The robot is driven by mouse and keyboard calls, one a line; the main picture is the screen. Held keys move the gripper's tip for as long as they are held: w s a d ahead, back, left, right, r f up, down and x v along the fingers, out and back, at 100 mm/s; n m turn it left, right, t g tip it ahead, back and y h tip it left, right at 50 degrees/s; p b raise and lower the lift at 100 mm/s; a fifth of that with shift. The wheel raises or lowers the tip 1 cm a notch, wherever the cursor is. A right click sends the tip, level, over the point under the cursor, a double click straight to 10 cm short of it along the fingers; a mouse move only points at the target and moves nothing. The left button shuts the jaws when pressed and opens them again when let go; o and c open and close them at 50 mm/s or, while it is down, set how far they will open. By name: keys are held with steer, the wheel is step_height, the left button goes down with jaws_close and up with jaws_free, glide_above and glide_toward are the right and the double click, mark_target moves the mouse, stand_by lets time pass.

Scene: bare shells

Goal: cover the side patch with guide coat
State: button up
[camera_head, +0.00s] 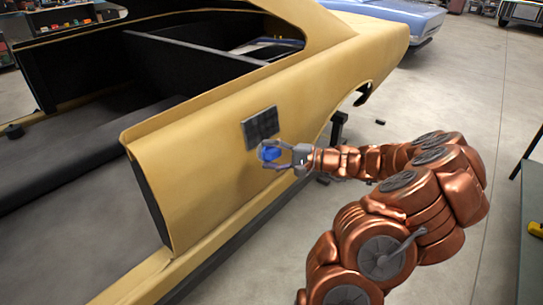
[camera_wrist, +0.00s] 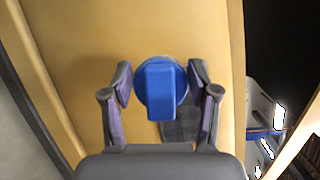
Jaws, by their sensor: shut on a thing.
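The side patch (camera_head: 261,126) is a dark grey square on the tan body side of the car shell. It looks divided into smaller squares. My gripper (camera_head: 277,153) is shut on a blue round applicator (camera_head: 268,154) at the lower edge of the patch. In the wrist view the applicator (camera_wrist: 160,88) has a blue block handle between my fingers (camera_wrist: 160,82) and a round base facing the panel. Part of the dark patch (camera_wrist: 181,127) shows behind it, below and to the right. Whether the applicator touches the panel cannot be told.
The tan car shell (camera_head: 200,190) fills the left, with an open door gap and a dark interior. A black stand (camera_head: 338,128) is by the wheel arch. A blue car (camera_head: 390,20) stands behind. A workbench (camera_head: 530,190) edges the right.

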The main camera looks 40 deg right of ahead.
mark_target(256, 135)
steer(key=shift+s+d+r, duration=0.1)
steer(key=shift+s+r, duration=0.1)
steer(key=shift+r, duration=0.4)
steer(key=shift+w, duration=0.1)
steer(key=shift+w+a+f+p, duration=0.15)
steer(key=shift+w+a, duration=0.05)
steer(key=shift+w, duration=0.7)
steer(key=shift+w+a+f+p, duration=0.1)
steer(key=shift+w+a+f, duration=0.1)
steer(key=shift+w, duration=0.75)
steer(key=shift+w+a+f+p, duration=0.15)
steer(key=shift+w+a, duration=0.05)
steer(key=shift+w, duration=0.7)
steer(key=shift+w+a+f+b, duration=0.1)
steer(key=shift+w+b, duration=0.05)
steer(key=shift+w, duration=0.35)
steer(key=shift+w+a+f+b, duration=0.1)
steer(key=shift+w+b, duration=0.05)
steer(key=shift+w, duration=0.3)
steer(key=shift+d, duration=0.1)
steer(key=shift+w+d+r, duration=0.1)
steer(key=shift+w+d, duration=0.05)
steer(key=shift+d, duration=0.75)
steer(key=shift+w+d, duration=0.1)
steer(key=shift+d, duration=0.75)
steer(key=shift+w+d, duration=0.25)
steer(key=shift+d, duration=0.6)
steer(key=shift+w+d, duration=0.25)
steer(key=shift+d, duration=0.55)
